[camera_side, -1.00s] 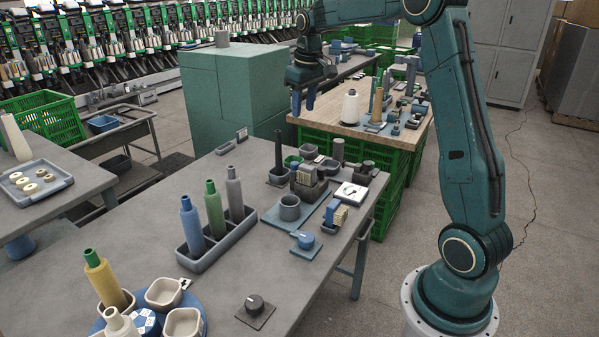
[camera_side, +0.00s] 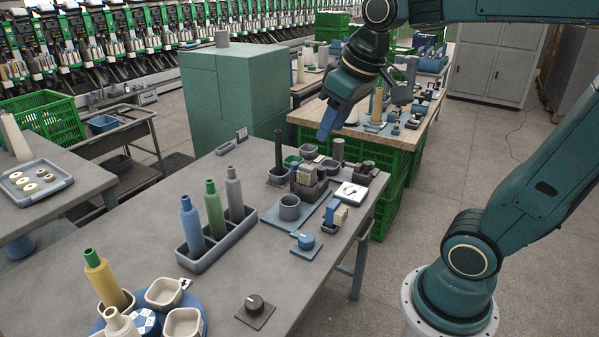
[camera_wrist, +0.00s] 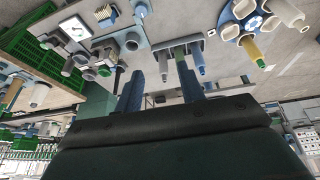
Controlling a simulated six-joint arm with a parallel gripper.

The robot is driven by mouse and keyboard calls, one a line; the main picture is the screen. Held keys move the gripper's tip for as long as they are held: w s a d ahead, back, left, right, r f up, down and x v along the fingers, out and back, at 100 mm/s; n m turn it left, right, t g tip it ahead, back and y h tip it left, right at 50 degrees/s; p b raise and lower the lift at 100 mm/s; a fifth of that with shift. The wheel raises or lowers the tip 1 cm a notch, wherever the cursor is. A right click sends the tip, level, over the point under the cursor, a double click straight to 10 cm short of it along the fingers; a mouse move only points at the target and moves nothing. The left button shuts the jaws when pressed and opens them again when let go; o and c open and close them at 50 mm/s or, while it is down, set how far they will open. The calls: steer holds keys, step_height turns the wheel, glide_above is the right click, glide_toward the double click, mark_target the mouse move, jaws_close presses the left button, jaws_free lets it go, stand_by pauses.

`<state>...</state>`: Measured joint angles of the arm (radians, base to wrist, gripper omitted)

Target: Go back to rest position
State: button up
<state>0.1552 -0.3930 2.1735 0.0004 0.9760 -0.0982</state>
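My gripper (camera_side: 325,134) hangs in the air beyond the back end of the grey workbench (camera_side: 190,295), with its blue fingers pointing down and slightly left. In the side view its fingers overlap one another. In the wrist view my gripper (camera_wrist: 159,70) shows two blue fingers clearly apart with nothing held between them. The tubes seen between the fingers stand away on the bench. My arm is bent and leans out to the right above its base.
A grey rack (camera_side: 212,252) with blue, green and grey tubes stands mid-bench. Small fixtures and a blue knob plate (camera_side: 307,242) stand at its right. A wooden table (camera_side: 312,111) lies behind with a white cone (camera_side: 351,113). A green cabinet (camera_side: 240,95) stands at back left.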

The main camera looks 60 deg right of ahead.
steer(key=s+a+f+t, duration=0.1)
steer(key=s+a+f, duration=0.3)
steer(key=s, duration=0.5)
steer(key=shift+f+n+y, duration=0.15)
steer(key=shift+n+y, duration=0.15)
steer(key=shift+a, duration=0.1)
steer(key=shift+c, duration=0.5)
